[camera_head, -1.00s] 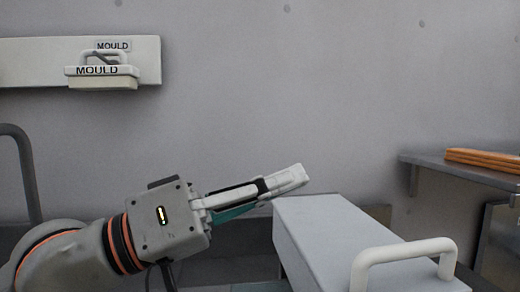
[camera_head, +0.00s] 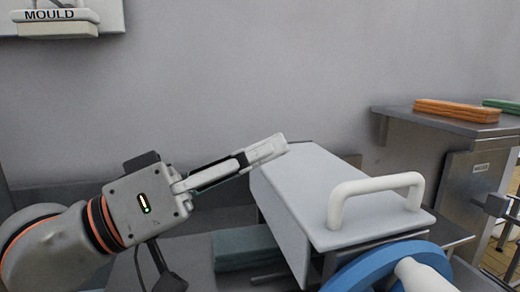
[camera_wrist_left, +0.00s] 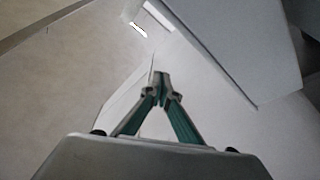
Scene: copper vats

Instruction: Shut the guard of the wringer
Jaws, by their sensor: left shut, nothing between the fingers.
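The wringer's guard (camera_head: 315,185) is a pale grey box-shaped cover with a white bar handle (camera_head: 378,187) on its near end. It stands right of centre in the head view, and I cannot tell how far open it is. A blue wheel (camera_head: 375,268) with a white grip shows below it. My left gripper (camera_head: 279,147) is shut and empty, its tips by the guard's far left corner; contact is unclear. In the left wrist view its fingertips (camera_wrist_left: 162,87) meet, and a grey panel, seemingly the guard (camera_wrist_left: 235,45), lies at upper right. My right gripper is out of view.
A green folded stack (camera_head: 245,247) lies low, left of the guard. A metal shelf (camera_head: 440,120) at right holds an orange stack (camera_head: 458,110) and a green one (camera_head: 503,105).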

